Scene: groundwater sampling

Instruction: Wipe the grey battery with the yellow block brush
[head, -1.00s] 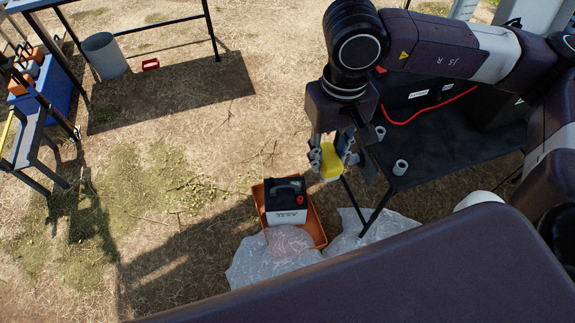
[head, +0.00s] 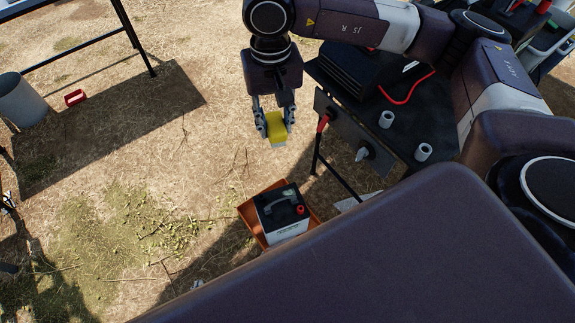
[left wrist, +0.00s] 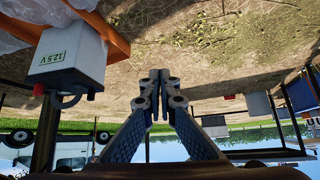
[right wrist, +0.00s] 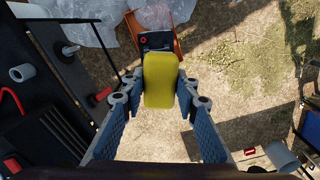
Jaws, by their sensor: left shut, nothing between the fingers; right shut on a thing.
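The grey battery (head: 287,230) has a black top with a handle and a red terminal cap. It stands in an orange tray (head: 246,213) on the ground. It also shows in the left wrist view (left wrist: 68,55), and partly behind the brush in the right wrist view (right wrist: 157,41). The yellow block brush (head: 276,126) is held by my right gripper (head: 276,130), shut around its sides. The brush (right wrist: 159,80) is in the air, apart from the battery. My left gripper (left wrist: 158,78) is shut and empty, with the battery off to one side; the head view does not show it.
A black table (head: 405,140) with white cylinders and a red cable stands right of the brush. Clear plastic bags (right wrist: 85,25) lie by the tray. A grey bin (head: 22,100) and red box (head: 75,97) are at far left. Open ground lies left of the tray.

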